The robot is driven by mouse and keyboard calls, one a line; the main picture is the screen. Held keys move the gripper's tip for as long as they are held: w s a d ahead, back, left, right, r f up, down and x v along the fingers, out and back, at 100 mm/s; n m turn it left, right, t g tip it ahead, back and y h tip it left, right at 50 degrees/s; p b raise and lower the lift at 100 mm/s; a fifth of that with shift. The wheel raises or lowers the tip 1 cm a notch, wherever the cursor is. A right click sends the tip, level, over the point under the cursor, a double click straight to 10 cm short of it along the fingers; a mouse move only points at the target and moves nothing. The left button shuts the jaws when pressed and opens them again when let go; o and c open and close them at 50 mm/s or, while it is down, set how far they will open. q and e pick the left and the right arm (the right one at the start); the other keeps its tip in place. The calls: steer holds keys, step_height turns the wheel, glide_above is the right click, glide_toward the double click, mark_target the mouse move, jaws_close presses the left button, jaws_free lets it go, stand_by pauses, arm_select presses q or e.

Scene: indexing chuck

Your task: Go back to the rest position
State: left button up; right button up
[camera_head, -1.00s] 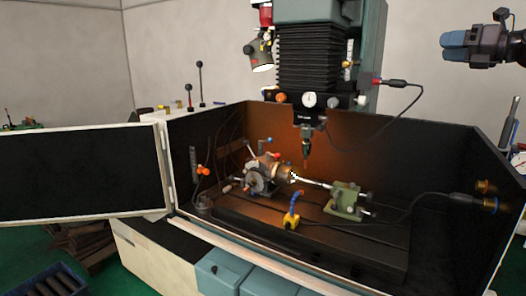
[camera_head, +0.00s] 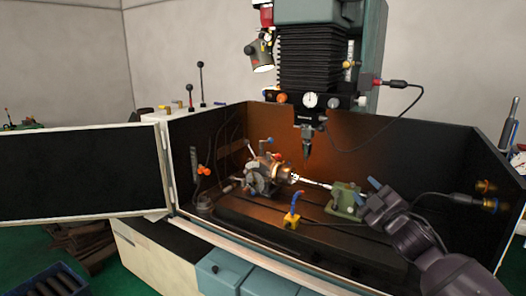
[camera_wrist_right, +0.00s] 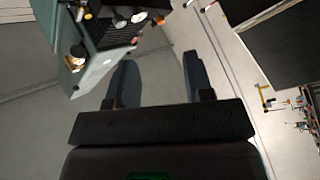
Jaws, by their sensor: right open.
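My right gripper (camera_head: 367,191) is open in the head view, at the right front of the machine enclosure. Its blue-grey fingers overlap the right side of the green tailstock (camera_head: 342,201) in the picture; I cannot tell if they touch it. In the right wrist view the two fingers (camera_wrist_right: 157,75) stand apart with nothing between them. The indexing chuck (camera_head: 266,175) sits on the machine bed, with a shiny rod (camera_head: 313,183) between it and the tailstock. My left gripper does not show.
Black enclosure walls (camera_head: 400,150) stand behind and to the right. The spindle (camera_head: 306,144) hangs above the bed. A blue hose on a yellow base (camera_head: 292,222) stands in front of the chuck. A dark door panel (camera_head: 80,175) is swung out at left.

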steer(key=s+f+m+g+h, duration=0.2)
steer(key=s+f+m, duration=0.3)
steer(key=f, duration=0.4)
steer(key=s+f+m+g+h, duration=0.1)
steer(key=s+f+m, duration=0.1)
steer(key=s+f, duration=0.6)
steer(key=s+f+m+g+h, duration=0.1)
steer(key=s+f+m+g, duration=0.1)
steer(key=s+f, duration=0.7)
steer(key=s+d+f+m+g+h, duration=0.1)
steer(key=s+f+m+g+h, duration=0.1)
steer(key=s+f, duration=0.7)
steer(key=s+m+g, duration=0.1)
steer(key=s, duration=0.5)
steer(key=shift+s+f+m, duration=0.2)
steer(key=shift+s+m, duration=0.1)
steer(key=shift+m, duration=0.1)
steer(key=shift+c, duration=0.4)
steer(key=shift+d, duration=0.1)
